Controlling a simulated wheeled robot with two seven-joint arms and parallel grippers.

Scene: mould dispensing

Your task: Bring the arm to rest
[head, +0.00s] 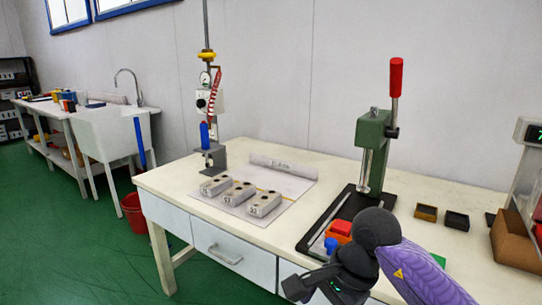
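My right arm comes in from the lower right, with a purple link and dark joints. Its dark end (298,287) hangs in front of the table's front edge, low in the picture. The fingers cannot be made out, so I cannot tell whether this gripper is open or shut. No held object shows at it. My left arm and gripper are not in view. The green hand press (372,140) with a red-handled lever stands on a black base, behind my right arm. A red and orange block (340,229) and a blue knob (331,244) show just behind the arm.
The white table (310,218) holds three grey mould blocks (231,193), a dispensing stand (212,157) and a paper roll (283,166). A red bucket (134,212) stands on the floor.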

